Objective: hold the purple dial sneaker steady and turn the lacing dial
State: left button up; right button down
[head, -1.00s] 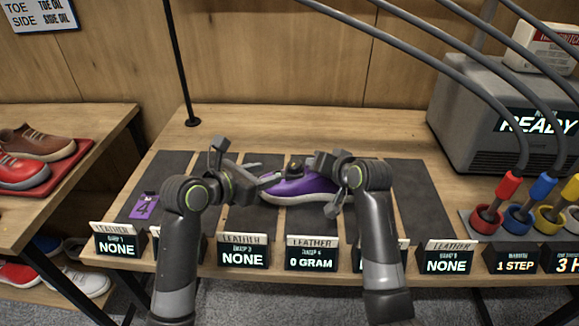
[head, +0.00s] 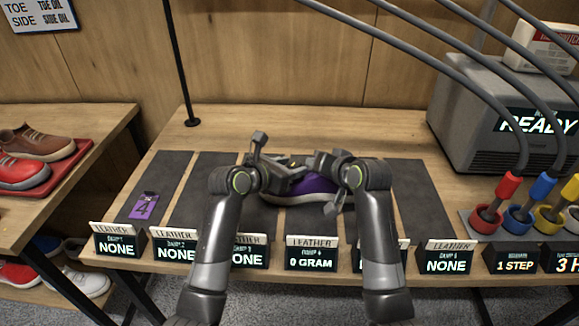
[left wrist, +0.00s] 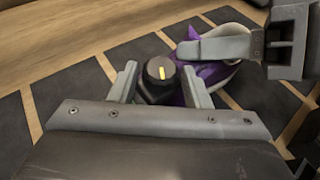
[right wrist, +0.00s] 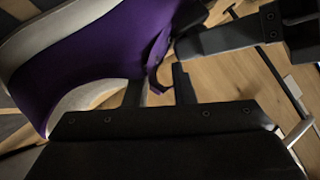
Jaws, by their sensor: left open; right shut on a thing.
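The purple sneaker (head: 306,192) with a white sole lies on a dark mat in the middle of the bench, partly hidden by my grippers in the head view. Its black lacing dial (left wrist: 158,76) with a yellow mark shows in the left wrist view. My left gripper (left wrist: 160,80) is open, with one finger on either side of the dial; whether they touch it is unclear. My right gripper (right wrist: 160,88) is shut on the sneaker's edge at its right end. The purple upper (right wrist: 92,58) fills the left of the right wrist view.
Display blocks (head: 311,258) line the bench's front edge. A purple tag (head: 144,206) lies on the left mat. A grey machine (head: 500,115) and coloured cups (head: 487,217) stand at the right. Other shoes sit on a left rack (head: 75,165). The back of the bench is clear.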

pick_arm(q)
jog(key=shift+c, duration=0.2)
jog(key=c, duration=0.7)
jog(key=shift+o, duration=0.2)
jog(key=shift+w+a+m+g+h, duration=0.1)
jog(key=shift+m+g+h, duration=0.5)
jog(key=shift+m+g, duration=0.15)
jog(key=shift+w+a+m+g+h, duration=0.1)
jog(key=shift+m+g+h, duration=0.55)
jog(key=shift+m, duration=0.2)
jog(key=o, duration=0.7)
jog(key=v, duration=1.2)
